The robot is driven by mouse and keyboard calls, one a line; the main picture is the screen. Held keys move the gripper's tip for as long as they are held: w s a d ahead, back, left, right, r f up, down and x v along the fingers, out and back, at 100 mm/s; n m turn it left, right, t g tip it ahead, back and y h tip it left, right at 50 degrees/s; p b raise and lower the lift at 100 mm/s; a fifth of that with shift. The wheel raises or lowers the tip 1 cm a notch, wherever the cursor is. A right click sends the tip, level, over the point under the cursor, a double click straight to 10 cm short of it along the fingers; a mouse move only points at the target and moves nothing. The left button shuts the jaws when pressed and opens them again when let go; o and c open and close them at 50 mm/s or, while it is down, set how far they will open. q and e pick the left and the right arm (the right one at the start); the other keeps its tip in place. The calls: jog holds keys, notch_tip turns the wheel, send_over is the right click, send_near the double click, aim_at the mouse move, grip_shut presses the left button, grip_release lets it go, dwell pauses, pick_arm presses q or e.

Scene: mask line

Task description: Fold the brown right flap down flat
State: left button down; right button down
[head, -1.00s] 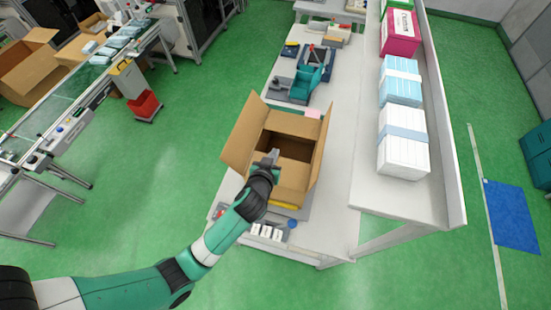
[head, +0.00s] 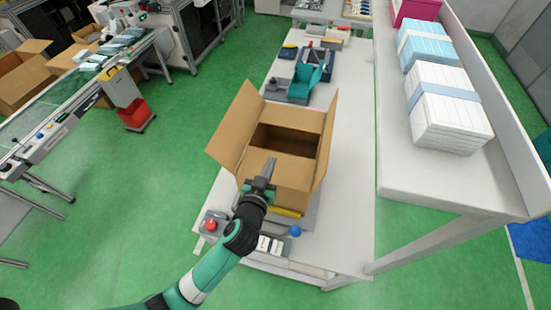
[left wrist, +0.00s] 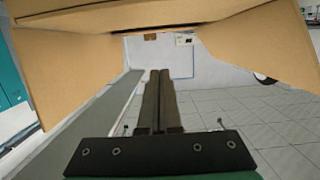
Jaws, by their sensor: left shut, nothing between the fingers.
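The brown cardboard box (head: 290,178) stands near the front end of the white table. Its right flap (head: 325,140) stands up, tilted slightly outward. Its left flap (head: 234,132) leans out to the left and up. Part of the dark inside shows between them. My left gripper (head: 268,165) is shut and empty, over the box's near side, left of the right flap. In the left wrist view, its closed fingers (left wrist: 158,85) point towards the box (left wrist: 150,18), whose cardboard fills the top with panels spreading both ways. Contact cannot be told. My right gripper is out of view.
A teal fixture (head: 308,78) stands behind the box on the table (head: 345,180). A red button (head: 211,225) and a blue knob (head: 295,231) lie near the front edge. White stacked packs (head: 450,110) stand on the raised shelf at right. Table space right of the box is clear.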

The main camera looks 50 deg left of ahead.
pick_arm(q)
send_over(277, 156)
jog(key=f+v, duration=0.1)
jog(key=v, duration=0.2)
jog(key=shift+w+f, duration=0.1)
jog(key=shift+f, duration=0.3)
jog(key=shift+w+a+f+b, duration=0.15)
jog(key=shift+f+b, duration=0.6)
jog(key=shift+f, duration=1.3)
jog(key=f+b, duration=0.1)
jog(key=b, duration=0.1)
jog(key=shift+f+b, duration=0.3)
jog(key=shift+r, duration=0.1)
notch_tip(277, 156, up, 5)
jog(key=p, duration=0.4)
jog(key=shift+r, duration=0.25)
jog(key=v, duration=0.9)
jog(key=shift+s+d+f, duration=0.25)
